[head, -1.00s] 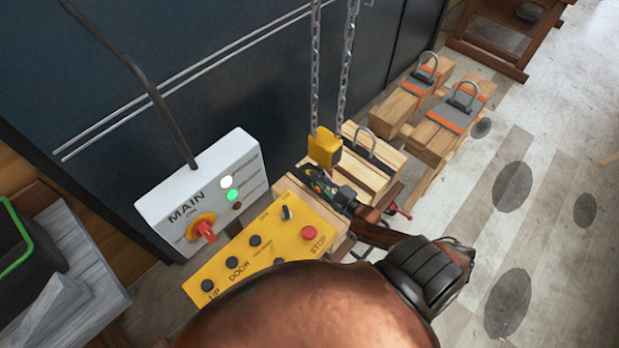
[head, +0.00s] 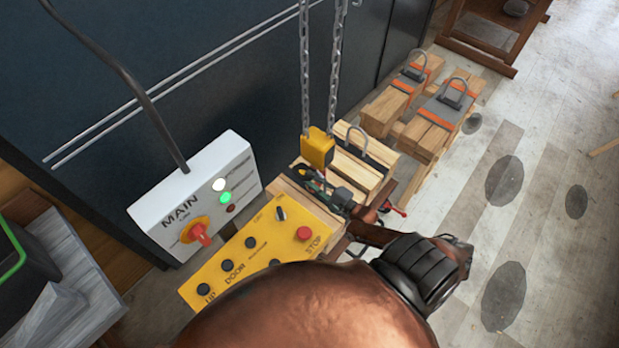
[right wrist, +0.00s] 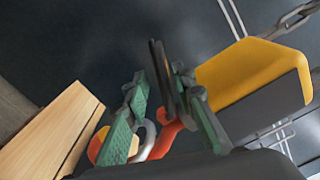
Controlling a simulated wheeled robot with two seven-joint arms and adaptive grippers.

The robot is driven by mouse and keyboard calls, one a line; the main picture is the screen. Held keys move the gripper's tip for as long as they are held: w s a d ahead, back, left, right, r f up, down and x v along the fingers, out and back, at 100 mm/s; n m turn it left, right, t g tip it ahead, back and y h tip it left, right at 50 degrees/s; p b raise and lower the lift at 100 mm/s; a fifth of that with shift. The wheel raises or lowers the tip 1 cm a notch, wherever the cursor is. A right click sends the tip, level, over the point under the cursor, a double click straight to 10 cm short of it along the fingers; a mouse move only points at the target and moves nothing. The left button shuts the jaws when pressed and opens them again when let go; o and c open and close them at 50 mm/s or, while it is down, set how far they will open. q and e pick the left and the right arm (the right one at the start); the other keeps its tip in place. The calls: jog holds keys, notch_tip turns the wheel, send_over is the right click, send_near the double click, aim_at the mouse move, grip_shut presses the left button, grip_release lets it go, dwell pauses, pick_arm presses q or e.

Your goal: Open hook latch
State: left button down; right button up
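A yellow hook block (head: 317,147) hangs on chains above a wooden load; it also shows at the right of the right wrist view (right wrist: 250,75). In that view an orange-red hook (right wrist: 168,138) curves below the block, beside a pale metal loop (right wrist: 148,138). My right gripper (head: 318,184) is just below the block in the head view. In the right wrist view its green-padded fingers (right wrist: 166,115) stand apart, with the hook visible between them. A thin dark piece (right wrist: 162,75) lies near the right finger; I cannot tell whether it is the latch. My left gripper is not in view.
A yellow control panel (head: 240,262) and a white MAIN switch box (head: 150,208) stand left of my right gripper. Timber bundles with metal loops (head: 440,112) stand behind to the right. A dark wall (head: 200,110) is behind the chains.

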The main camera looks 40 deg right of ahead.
jog(key=s+d, duration=0.1)
jog(key=s, duration=0.9)
jog(key=shift+s+d, duration=0.3)
jog(key=shift+d, duration=0.05)
